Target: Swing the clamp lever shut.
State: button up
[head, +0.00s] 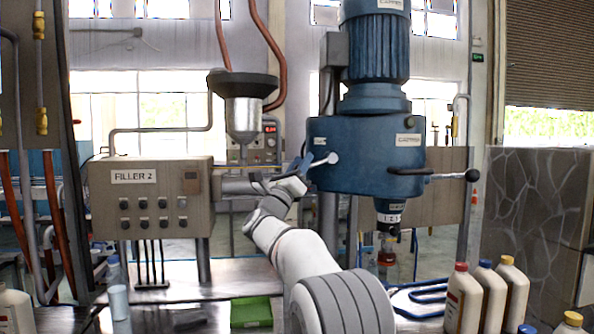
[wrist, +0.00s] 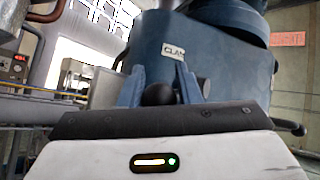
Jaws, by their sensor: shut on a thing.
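The clamp lever (head: 320,162) is a short pale arm with a round hub on the left side of the blue machine head (head: 365,150). My gripper (head: 301,166) is at the lever's outer left end. In the wrist view my gripper's two blue fingers (wrist: 158,84) stand on either side of the lever's black ball knob (wrist: 158,95) and are shut on it. A label (wrist: 173,50) beginning "CLA" shows on the blue housing just beyond the knob. The lever's shaft is mostly hidden behind the knob and fingers in the wrist view.
A FILLER 2 control box (head: 150,197) stands left of my arm, with a metal funnel nozzle (head: 243,118) above. Another handle with a black knob (head: 472,175) sticks out right of the machine head. Several bottles (head: 464,298) stand at the lower right.

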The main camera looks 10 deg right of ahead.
jog(key=o, duration=0.7)
jog(key=shift+s+r, duration=0.1)
jog(key=shift+c, duration=0.2)
